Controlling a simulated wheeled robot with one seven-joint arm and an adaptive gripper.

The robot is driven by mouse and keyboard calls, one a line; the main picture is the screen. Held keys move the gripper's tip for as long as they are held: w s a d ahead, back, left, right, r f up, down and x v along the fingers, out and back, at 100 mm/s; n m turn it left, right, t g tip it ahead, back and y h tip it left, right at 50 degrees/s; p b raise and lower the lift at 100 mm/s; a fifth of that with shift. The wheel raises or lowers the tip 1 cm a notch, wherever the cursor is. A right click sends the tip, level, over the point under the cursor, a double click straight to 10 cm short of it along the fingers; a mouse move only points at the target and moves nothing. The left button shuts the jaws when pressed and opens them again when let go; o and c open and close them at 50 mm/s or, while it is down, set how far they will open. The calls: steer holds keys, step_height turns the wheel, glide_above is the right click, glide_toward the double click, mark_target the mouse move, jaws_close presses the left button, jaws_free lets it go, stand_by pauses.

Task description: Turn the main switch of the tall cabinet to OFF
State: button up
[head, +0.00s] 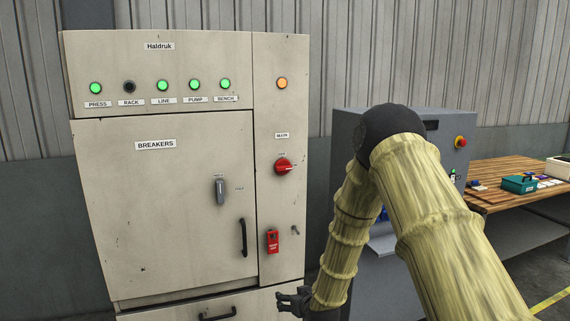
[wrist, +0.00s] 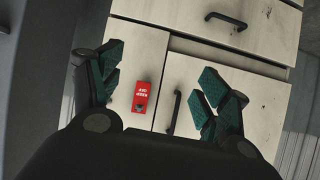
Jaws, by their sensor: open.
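The tall cabinet (head: 180,235) is beige and stands at the left in the head view. Its main switch (head: 284,167) is a red rotary knob on the narrow right-hand panel, below an orange lamp (head: 282,83). The knob's label text is too small to read. My gripper (head: 291,303) is low in front of the cabinet, below the knob and apart from it. In the wrist view my gripper (wrist: 158,92) is open, with green-padded fingers spread and nothing between them. The knob is not in the wrist view.
A red tag (head: 272,241) hangs below the knob; it also shows in the wrist view (wrist: 147,84). The breaker door has a grey handle (head: 220,192) and a black pull (head: 243,238). A grey machine (head: 350,150) and wooden bench (head: 510,170) stand right.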

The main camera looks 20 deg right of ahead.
steer(key=w+d+r+t+p, duration=0.1)
steer(key=w+r, duration=0.3)
steer(key=r, duration=0.4)
steer(key=w+d+r+t, duration=0.1)
steer(key=w+r+t, duration=0.1)
steer(key=w+r, duration=0.4)
steer(key=t+p, duration=0.3)
glide_toward(285, 169)
steer(key=shift+w+a+p, duration=0.2)
steer(key=shift+w+p, duration=1.5)
steer(key=shift+w, duration=3.15)
steer(key=shift+c, duration=0.2)
steer(key=c, duration=1)
